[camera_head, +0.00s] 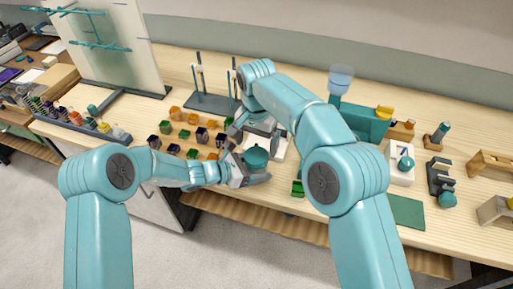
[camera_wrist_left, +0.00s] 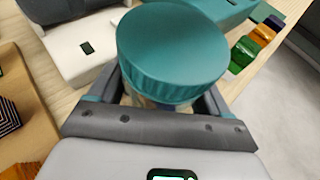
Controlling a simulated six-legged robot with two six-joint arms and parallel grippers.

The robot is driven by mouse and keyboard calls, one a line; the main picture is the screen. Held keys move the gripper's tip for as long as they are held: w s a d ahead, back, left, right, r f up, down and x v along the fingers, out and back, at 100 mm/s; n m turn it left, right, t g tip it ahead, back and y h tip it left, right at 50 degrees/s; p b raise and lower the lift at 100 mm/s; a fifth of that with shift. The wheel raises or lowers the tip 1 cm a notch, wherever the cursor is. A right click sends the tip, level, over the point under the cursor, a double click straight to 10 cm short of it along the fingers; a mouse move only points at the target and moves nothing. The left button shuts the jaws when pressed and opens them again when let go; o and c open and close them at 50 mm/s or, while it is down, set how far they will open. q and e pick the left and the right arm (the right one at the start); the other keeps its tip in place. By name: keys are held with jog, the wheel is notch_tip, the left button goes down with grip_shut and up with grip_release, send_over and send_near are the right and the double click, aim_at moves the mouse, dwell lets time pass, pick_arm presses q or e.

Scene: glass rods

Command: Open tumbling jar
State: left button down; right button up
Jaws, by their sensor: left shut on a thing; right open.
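The jar has a round teal lid (camera_head: 256,156) and stands near the table's front edge in the head view. My left gripper (camera_head: 254,174) is shut on the jar body below the lid. In the left wrist view the lid (camera_wrist_left: 172,55) fills the upper middle, and the fingers flank the mostly hidden jar body. My right gripper (camera_head: 236,134) is open, behind and slightly left of the lid, apart from it; its fingers are small and partly unclear.
A white device (camera_head: 278,148) stands right behind the jar; its white base (camera_wrist_left: 80,48) shows in the left wrist view. Several coloured blocks (camera_head: 185,133) lie to the left. A rod stand (camera_head: 210,103) is behind. A green mat (camera_head: 406,211) lies at the right.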

pick_arm(q)
grip_release()
jog(key=shift+w, duration=0.1)
jog(key=shift+a, duration=0.15)
